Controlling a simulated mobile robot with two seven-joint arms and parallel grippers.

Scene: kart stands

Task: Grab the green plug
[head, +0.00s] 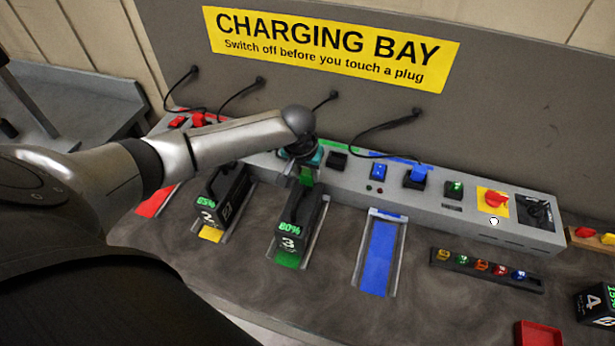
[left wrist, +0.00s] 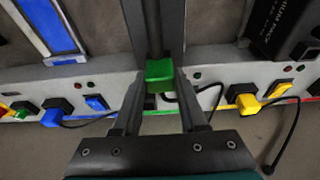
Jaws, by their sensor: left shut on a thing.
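The green plug (left wrist: 159,74) sits between the two fingers of my left gripper (left wrist: 160,92) in the left wrist view. The gripper is shut on it. In the head view the left gripper (head: 303,165) is over the charging strip behind battery 3, and part of the green plug (head: 306,176) shows below it. I cannot tell whether the plug is still seated in its socket. My right gripper is not in view.
Battery 3 (head: 293,222) reads 80% on the green lane, and battery 2 (head: 217,204) reads 65%. The blue lane (head: 380,255) is empty. A blue plug (head: 418,174), a blue switch (head: 378,170) and a red knob (head: 495,199) are on the strip (head: 466,212). A yellow plug (left wrist: 247,104) shows in the left wrist view.

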